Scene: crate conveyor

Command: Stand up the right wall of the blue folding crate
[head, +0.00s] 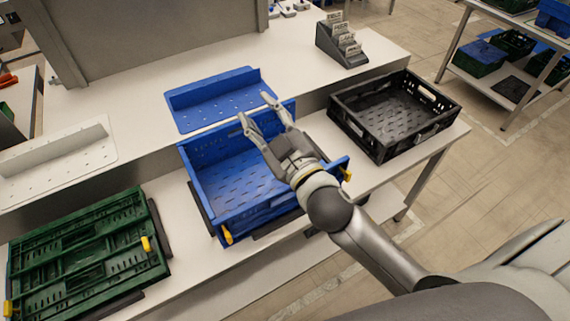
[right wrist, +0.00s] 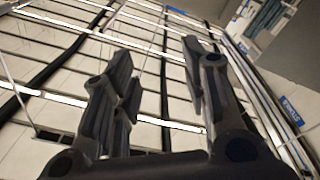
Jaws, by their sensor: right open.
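The blue folding crate (head: 205,205) sits on the white bench in the middle of the head view. Its left wall and back wall (head: 208,145) stand up. Yellow latches show at its near left and near right corners. Its right side is mostly hidden behind my right arm, so I cannot tell how the right wall lies. My right gripper (head: 256,108) is open and empty, above the crate with its fingers pointing toward the back wall. Its spread fingers also show in the right wrist view (right wrist: 160,85), with nothing between them. My left gripper is not in view.
A black crate (head: 372,138) stands open to the right. A perforated blue tray (head: 222,113) is behind the blue crate, and a white one (head: 60,165) is at the left. A card holder (head: 341,45) stands farther back.

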